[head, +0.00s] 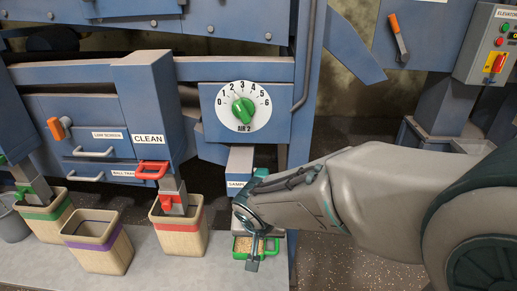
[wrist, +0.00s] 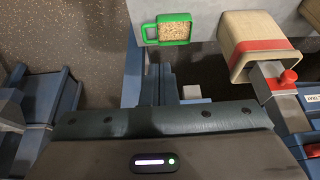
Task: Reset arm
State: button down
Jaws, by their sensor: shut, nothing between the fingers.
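My arm reaches in from the right in the head view. My gripper (head: 252,215) is low in front of the SAMPLE spout (head: 239,180) and partly hides what is below it. It is shut and empty. A green-rimmed sample cup (head: 236,245) full of grain sits on the grey ledge below my gripper, partly covered by it. In the wrist view the cup (wrist: 172,29) is upright at the top, its handle to the left, apart from my gripper (wrist: 165,122).
A red-banded bin (head: 178,235) stands under the CLEAN chute (head: 150,105), with purple-banded (head: 97,245) and green-banded (head: 45,220) bins to the left. The AIR 2 dial (head: 242,106) is above the spout. An elevator control box (head: 488,45) is at the right. Speckled floor lies beyond the ledge.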

jog(key=s+d+r+g+p, duration=0.1)
jog(key=s+d+r+p, duration=0.4)
jog(key=r, duration=0.5)
jog(key=s+d+r+p, duration=0.5)
jog(key=d+r+p, duration=0.4)
jog(key=r, duration=0.1)
jog(key=shift+d+g, duration=0.3)
jog(key=shift+g, duration=0.1)
